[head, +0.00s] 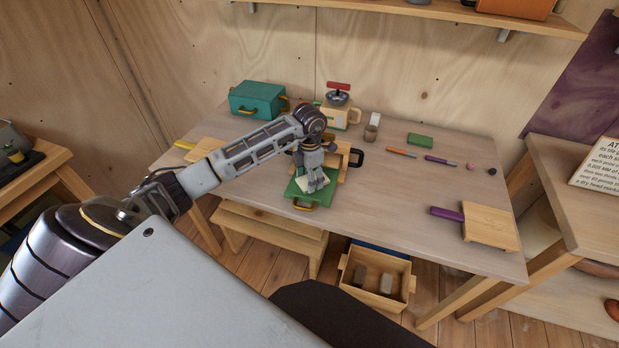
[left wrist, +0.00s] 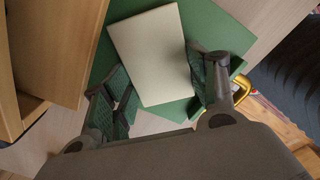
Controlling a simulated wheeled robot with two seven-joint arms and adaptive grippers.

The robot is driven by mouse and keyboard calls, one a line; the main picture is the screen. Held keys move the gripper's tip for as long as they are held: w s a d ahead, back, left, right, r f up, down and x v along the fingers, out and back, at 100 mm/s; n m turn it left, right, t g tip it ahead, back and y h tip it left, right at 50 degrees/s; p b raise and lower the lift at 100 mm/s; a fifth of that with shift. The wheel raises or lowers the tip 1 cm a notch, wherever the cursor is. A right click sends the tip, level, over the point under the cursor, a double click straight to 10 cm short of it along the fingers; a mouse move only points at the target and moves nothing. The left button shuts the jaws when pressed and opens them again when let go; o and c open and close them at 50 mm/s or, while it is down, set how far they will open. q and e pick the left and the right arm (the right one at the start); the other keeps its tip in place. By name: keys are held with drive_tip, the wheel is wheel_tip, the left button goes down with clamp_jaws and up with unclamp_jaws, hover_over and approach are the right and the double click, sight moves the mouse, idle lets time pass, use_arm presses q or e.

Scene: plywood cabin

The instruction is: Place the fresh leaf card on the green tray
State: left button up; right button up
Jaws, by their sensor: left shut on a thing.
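The green tray (head: 297,197) with yellow handles lies at the front edge of the table. It also shows in the left wrist view (left wrist: 222,32), under the card. My left gripper (head: 314,186) points down over the tray. In the left wrist view my left gripper (left wrist: 165,90) is shut on a plain cream card (left wrist: 150,48), the leaf card, with a finger on each side. The card also shows as a pale patch (head: 304,181) in the head view, partly hidden by the gripper. I cannot tell if it touches the tray. No leaf mark is visible. My right gripper is not in view.
A wooden box (head: 348,155) stands right behind the tray. A teal box (head: 255,101), a scale (head: 341,114) and a small cup (head: 371,133) stand farther back. A wooden paddle (head: 490,228) lies at the right. The table between has free room. A crate (head: 370,293) is below.

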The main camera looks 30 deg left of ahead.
use_arm(q)
drive_tip(key=o, duration=1)
drive_tip(key=shift+r, duration=6.15)
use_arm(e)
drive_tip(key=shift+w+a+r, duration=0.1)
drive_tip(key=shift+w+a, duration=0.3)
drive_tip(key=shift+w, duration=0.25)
